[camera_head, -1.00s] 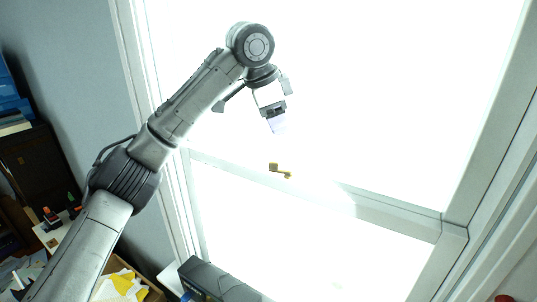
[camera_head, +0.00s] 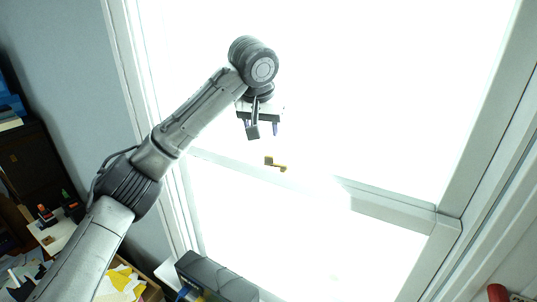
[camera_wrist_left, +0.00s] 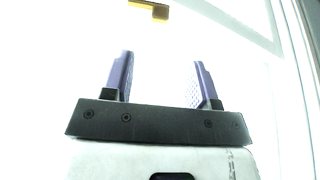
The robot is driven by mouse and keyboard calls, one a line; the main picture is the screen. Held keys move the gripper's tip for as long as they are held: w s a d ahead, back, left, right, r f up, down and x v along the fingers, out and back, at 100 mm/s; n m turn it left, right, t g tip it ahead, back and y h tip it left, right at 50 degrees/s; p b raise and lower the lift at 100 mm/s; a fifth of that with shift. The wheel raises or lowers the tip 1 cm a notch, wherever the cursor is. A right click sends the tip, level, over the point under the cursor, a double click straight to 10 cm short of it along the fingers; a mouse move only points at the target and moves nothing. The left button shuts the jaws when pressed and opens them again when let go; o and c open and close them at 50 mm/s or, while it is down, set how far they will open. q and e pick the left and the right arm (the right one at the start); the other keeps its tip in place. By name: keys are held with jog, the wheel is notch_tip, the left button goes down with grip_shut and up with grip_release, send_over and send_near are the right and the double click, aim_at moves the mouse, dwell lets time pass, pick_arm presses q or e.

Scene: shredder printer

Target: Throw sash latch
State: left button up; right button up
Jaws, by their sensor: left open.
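The sash latch (camera_head: 275,163) is a small yellow, brass-like piece on the window's middle rail. It also shows at the top edge of the left wrist view (camera_wrist_left: 151,9), partly cut off. My left gripper (camera_head: 264,131) is just above the latch in the head view, apart from it. In the left wrist view the left gripper (camera_wrist_left: 160,82) shows two purple-padded fingers spread wide with nothing between them. The latch lies beyond the fingertips there. My right gripper is in neither view.
The window's white middle rail (camera_head: 385,207) crosses the bright glass, which is washed out. A dark box-shaped machine (camera_head: 215,280) stands below the window. A cluttered desk with papers (camera_head: 120,283) is at lower left. A red object (camera_head: 497,292) is at lower right.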

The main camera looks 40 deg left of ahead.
aim_at(269, 156)
pick_arm(q)
jog(key=p+x, duration=0.1)
jog(key=x, duration=0.9)
jog(key=shift+a+f, duration=0.1)
jog(key=shift+f, duration=0.25)
